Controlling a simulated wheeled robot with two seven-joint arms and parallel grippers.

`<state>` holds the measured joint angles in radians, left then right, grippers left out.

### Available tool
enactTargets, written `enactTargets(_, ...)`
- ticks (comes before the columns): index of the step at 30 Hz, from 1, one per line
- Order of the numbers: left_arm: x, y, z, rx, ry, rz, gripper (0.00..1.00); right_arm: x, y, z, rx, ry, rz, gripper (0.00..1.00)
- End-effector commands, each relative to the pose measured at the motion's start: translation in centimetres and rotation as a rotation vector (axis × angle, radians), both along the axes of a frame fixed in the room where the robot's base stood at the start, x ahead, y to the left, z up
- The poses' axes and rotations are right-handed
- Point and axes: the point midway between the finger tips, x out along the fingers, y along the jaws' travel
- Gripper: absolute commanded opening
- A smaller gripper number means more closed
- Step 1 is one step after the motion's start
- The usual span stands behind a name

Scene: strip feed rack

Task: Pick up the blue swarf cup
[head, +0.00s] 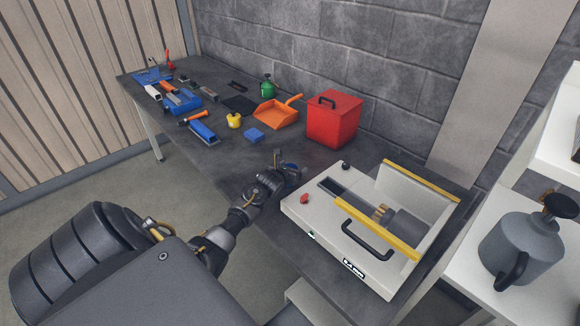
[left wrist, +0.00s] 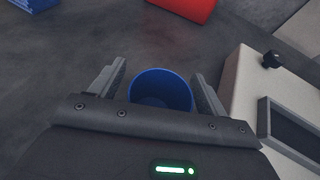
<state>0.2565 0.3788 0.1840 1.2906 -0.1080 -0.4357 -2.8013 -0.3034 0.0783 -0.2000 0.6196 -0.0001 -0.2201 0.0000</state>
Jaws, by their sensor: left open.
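The blue swarf cup (left wrist: 160,88) stands with its round mouth up on the dark bench in the left wrist view, between the two fingers of my left gripper (left wrist: 158,87). The fingers are open, one on each side of the cup, with a small gap visible at each side. In the head view my left gripper (head: 282,172) is over the bench just left of the white machine and hides most of the cup. My right gripper does not show in either view.
The white machine (head: 330,223) with yellow rails stands close to the right of my left gripper. A red box (head: 334,121), an orange dustpan (head: 275,114) and a blue block (head: 253,135) lie behind. Bare bench (head: 226,165) is to the left.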

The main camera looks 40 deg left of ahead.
Motion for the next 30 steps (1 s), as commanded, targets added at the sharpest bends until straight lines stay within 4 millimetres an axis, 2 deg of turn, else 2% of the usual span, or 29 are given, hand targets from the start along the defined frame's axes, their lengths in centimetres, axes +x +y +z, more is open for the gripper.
enactTargets(4, 0.0, 0.0, 0.0, 0.0, 0.0, 0.0, 0.76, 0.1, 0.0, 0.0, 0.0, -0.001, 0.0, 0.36)
enactTargets(5, 0.0, 0.0, 0.0, 0.0, 0.0, 0.0, 0.73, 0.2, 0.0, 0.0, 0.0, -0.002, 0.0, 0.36)
enactTargets(15, 0.0, 0.0, 0.0, 0.0, 0.0, 0.0, 0.29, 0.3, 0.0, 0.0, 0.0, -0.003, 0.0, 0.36)
enactTargets(25, 0.0, 0.0, 0.3, 0.0, -0.001, 0.0, 0.27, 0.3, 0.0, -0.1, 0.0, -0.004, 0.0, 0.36)
enactTargets(30, 0.0, 0.0, 1.8, 0.002, -0.003, -0.003, 0.27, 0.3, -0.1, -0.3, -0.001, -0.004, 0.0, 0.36)
